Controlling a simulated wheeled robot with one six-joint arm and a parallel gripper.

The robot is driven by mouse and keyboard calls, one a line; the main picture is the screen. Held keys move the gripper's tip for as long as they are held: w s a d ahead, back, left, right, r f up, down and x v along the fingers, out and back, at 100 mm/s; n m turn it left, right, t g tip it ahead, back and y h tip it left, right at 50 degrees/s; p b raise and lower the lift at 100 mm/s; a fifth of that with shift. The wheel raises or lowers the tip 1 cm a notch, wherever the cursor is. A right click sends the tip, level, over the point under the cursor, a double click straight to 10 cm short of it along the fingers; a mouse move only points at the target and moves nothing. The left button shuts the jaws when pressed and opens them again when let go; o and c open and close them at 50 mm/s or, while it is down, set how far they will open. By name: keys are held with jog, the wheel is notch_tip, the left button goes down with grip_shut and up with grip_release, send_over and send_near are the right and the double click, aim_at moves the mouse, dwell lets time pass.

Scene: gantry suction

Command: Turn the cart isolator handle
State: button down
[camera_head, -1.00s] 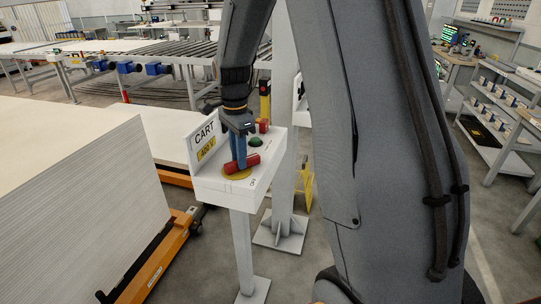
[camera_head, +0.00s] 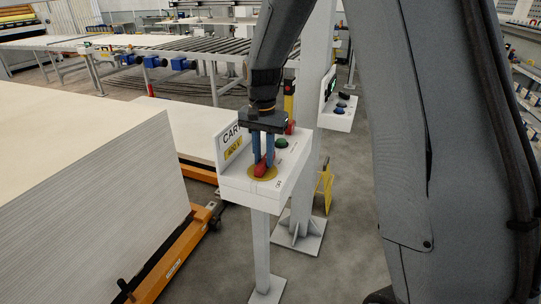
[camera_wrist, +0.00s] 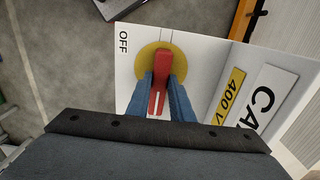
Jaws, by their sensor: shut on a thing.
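The red isolator handle (camera_head: 261,168) sits on a yellow disc (camera_head: 265,179) on top of the white cart control box (camera_head: 237,190). In the wrist view the red handle (camera_wrist: 158,85) lies between the two blue fingers, with its white line toward my wrist and its far end away from it. An OFF label (camera_wrist: 124,42) is on the panel to the left of the yellow disc (camera_wrist: 150,54). My gripper (camera_head: 263,158) points down from above and is shut on the handle, which also shows with my gripper (camera_wrist: 160,80) in the wrist view.
A green button (camera_head: 282,142) and a red button (camera_head: 291,127) sit behind the handle. An upright sign plate (camera_head: 233,141) stands at the box's left edge. A large board stack (camera_head: 90,200) is at left. A column with another button box (camera_head: 340,112) stands behind right.

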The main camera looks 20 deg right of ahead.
aim_at(263, 161)
jog(key=shift+w+r, duration=0.1)
dwell(0.4)
jog(key=c, duration=1.6)
grip_release()
jog(key=shift+o, duration=0.2)
jog(key=shift+r+b, duration=1.2)
jog(key=shift+r, duration=2.7)
jog(key=s+d+f+n+b, duration=0.1)
jog(key=s+d+f+n, duration=0.1)
jog(key=s+f, duration=0.4)
jog(key=s+d+f+n+t+b, duration=0.1)
jog(key=s+f+n, duration=0.4)
jog(key=s, duration=0.9)
jog(key=shift+s+d+f, duration=0.35)
jog(key=shift+f, duration=0.85)
